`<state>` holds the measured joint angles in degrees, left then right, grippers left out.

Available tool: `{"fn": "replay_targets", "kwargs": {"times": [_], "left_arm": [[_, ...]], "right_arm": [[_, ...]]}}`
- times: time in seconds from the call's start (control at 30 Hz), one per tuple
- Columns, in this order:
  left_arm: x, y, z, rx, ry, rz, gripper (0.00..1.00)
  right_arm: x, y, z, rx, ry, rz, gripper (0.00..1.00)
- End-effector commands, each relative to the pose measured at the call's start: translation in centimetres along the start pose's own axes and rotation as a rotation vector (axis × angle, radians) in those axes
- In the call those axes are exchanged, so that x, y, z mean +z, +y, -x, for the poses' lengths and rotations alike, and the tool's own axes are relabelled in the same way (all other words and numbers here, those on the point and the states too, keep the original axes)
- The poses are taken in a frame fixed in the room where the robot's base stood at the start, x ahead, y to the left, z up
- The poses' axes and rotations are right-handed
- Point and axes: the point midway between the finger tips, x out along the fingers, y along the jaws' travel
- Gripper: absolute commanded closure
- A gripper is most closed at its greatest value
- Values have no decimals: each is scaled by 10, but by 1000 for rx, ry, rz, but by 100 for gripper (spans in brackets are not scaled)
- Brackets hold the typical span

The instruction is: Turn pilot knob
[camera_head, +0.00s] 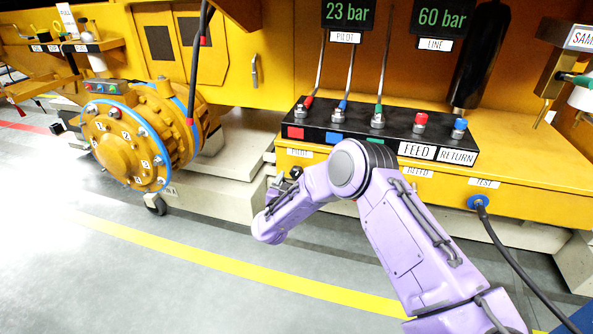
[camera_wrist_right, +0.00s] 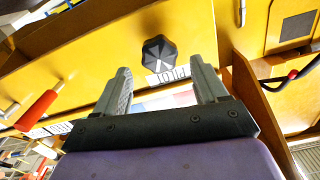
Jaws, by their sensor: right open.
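The pilot knob (camera_wrist_right: 160,52) is a black lobed knob with a white pointer mark on a yellow panel, seen in the right wrist view. A white PILOT label (camera_wrist_right: 167,76) lies beside it, upside down in that view. My right gripper (camera_wrist_right: 159,66) is open, its two grey fingers pointing at the panel on either side of the knob's line. The knob shows beyond the fingertips, apart from them. In the head view my right gripper (camera_head: 284,184) is small and partly hidden by my purple wrist, in front of the yellow bench below the PILOT label. My left gripper is not in view.
A black valve block (camera_head: 345,137) with coloured levers and red and blue caps sits on the bench above. Displays read 23 bar (camera_head: 347,13) and 60 bar (camera_head: 442,18). A black hose (camera_head: 510,255) hangs from the TEST port at right. Grey floor is open at left.

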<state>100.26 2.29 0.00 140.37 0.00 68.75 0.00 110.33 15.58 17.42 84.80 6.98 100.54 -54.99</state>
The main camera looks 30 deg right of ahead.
Motion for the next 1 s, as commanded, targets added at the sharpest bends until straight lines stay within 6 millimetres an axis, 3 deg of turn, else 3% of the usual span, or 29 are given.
{"fn": "replay_targets", "kwargs": {"times": [0.1, 0.23, 0.57, 0.7, 0.73, 1.0], "left_arm": [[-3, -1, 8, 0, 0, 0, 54], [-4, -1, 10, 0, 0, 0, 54], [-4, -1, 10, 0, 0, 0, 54], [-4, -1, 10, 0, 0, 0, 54], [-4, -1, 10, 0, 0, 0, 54], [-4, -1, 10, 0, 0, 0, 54]], "right_arm": [[-2, 1, -25, 3, -1, 0, 28], [0, 0, -41, 0, -2, 0, 28], [1, 0, -47, -3, -2, 1, 28], [1, 0, -47, -3, -2, 1, 73], [1, 0, -47, -3, -2, 1, 81], [0, 0, -48, -3, 1, -2, 84]]}}
